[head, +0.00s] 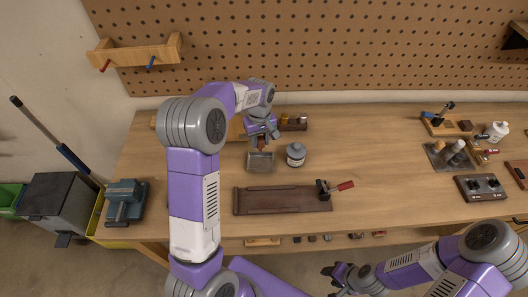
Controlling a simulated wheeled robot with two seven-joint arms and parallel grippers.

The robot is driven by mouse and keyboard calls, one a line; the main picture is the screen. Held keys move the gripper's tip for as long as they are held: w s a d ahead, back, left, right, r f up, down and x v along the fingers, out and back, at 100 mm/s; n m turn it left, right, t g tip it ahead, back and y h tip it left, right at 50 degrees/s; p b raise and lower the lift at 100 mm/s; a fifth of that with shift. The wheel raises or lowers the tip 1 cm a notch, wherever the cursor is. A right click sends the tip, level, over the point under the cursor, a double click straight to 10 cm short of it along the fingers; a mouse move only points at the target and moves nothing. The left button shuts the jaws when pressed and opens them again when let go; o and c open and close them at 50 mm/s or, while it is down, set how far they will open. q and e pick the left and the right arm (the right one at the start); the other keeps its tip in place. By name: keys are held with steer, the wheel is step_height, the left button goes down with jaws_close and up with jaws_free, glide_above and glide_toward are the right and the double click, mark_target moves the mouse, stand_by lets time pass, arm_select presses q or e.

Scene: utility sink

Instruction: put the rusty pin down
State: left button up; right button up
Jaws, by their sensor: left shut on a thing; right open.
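My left gripper (262,136) points down at the back middle of the workbench. It is shut on the rusty pin (262,144), a small reddish-brown piece showing just under the fingers. The pin is above or near the back edge of a small grey metal tray (249,164); I cannot tell whether it touches anything. My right gripper (335,279) is open and empty, low in front of the bench's front edge.
A grey jar (296,155) stands right of the tray. A dark wooden board (280,202) with a red-handled clamp (338,187) lies in front. A vise (126,201) is at left; tools and a dark control box (481,187) are at right. The bench (385,160) between is clear.

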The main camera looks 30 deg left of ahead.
mark_target(260, 146)
arm_select(q)
step_height(260, 146, down, 3)
steer(key=shift+s, duration=0.15)
step_height(260, 146, down, 4)
steer(key=shift+r+b, duration=0.15)
steer(key=shift+b, duration=0.15)
steer(key=shift+f, duration=0.25)
steer(key=shift+f+b, duration=0.4)
steer(key=shift+f, duration=0.15)
steer(key=o, duration=1.1)
steer(key=shift+r, duration=0.15)
steer(key=shift+r+p, duration=0.3)
steer(key=shift+p, duration=0.05)
step_height(260, 146, up, 12)
steer(key=shift+r+p, duration=0.15)
steer(key=shift+p, duration=0.6)
